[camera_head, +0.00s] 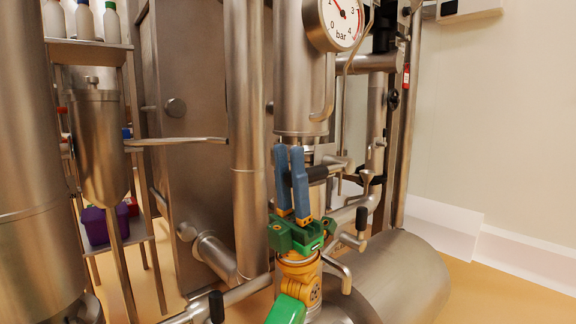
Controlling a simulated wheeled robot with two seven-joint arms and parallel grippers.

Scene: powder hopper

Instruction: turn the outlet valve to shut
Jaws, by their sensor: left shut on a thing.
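My left gripper (289,151), with blue fingers on a green and orange wrist, points up in front of the steel vertical pipe (300,90). Which of the several levers here is the outlet valve is not marked. My right gripper is not in view.
A pressure gauge (340,20) hangs above. Another black-gripped lever (361,218) stands close to the right of my wrist. A large steel cylinder (395,280) lies below right. A shelf with bottles (83,22) stands at left. The floor at far right is clear.

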